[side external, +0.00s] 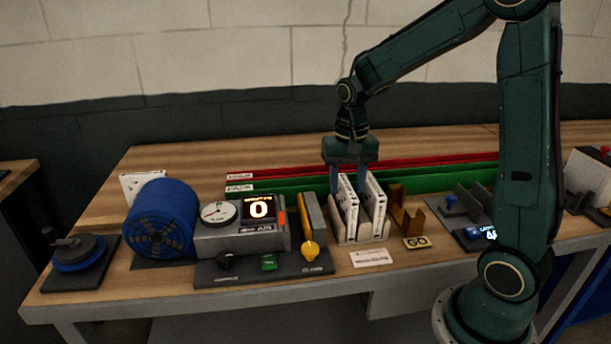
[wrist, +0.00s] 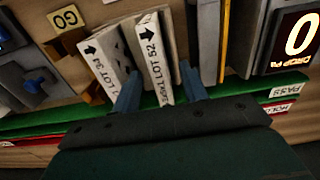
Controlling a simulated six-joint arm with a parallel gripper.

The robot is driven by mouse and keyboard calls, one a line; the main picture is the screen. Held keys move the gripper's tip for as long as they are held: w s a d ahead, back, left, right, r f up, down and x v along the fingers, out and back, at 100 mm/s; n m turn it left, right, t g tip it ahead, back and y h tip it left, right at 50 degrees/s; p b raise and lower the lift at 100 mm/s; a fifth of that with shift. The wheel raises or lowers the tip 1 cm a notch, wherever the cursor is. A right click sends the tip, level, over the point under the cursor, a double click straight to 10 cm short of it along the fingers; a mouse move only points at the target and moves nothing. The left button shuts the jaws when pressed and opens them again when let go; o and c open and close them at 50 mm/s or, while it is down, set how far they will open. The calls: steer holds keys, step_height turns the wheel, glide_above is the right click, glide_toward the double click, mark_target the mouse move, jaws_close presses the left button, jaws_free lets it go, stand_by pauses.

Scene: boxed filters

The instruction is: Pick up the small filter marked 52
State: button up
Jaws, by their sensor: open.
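The small filter marked LOT 52 (wrist: 153,58) is a thin white box standing on edge in a pale holder; in the side view it is the left box (side external: 346,212) of two. The other white box, marked LOT 34 (wrist: 108,62), stands beside it and is the right one (side external: 375,205) in the side view. My gripper (wrist: 159,70) is open, with one blue finger on each side of the 52 box; the left finger lies in the gap between the two boxes. In the side view my gripper (side external: 349,186) points down at the box tops. Finger contact cannot be told.
A yellow-edged clamp plate (side external: 309,220) and gauge unit with a 0 display (side external: 258,208) stand left of the boxes. A brass bracket (side external: 407,216) and GO plate (side external: 416,243) are at right. Green (side external: 285,187) and red (side external: 285,172) rails run behind. Bare wood lies at the back left.

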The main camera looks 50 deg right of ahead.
mark_target(346, 207)
steer(key=shift+f, duration=1.85)
jaws_close()
